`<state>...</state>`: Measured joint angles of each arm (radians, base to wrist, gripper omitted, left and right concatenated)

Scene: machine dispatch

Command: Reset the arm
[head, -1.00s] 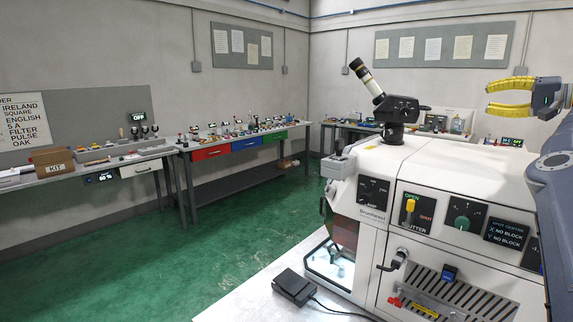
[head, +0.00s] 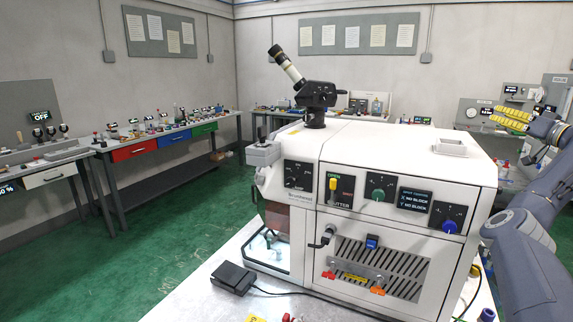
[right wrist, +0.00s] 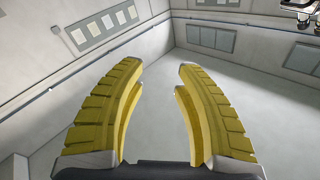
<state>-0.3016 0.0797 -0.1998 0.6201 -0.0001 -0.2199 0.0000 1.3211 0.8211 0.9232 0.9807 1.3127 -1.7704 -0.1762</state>
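My right gripper (head: 497,118) has yellow ribbed fingers and is raised to the right of the white machine, above the bench. My right arm (head: 525,225) comes in from the right edge of the head view. My left gripper and left arm do not show.
A large white machine (head: 400,154) with an eyepiece (head: 285,62), knobs and a small display stands on the light table (head: 205,300). A black pedal (head: 232,278) with a cable lies in front. Benches with red, blue and green drawers (head: 166,140) line the walls. The green floor (head: 150,235) is clear.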

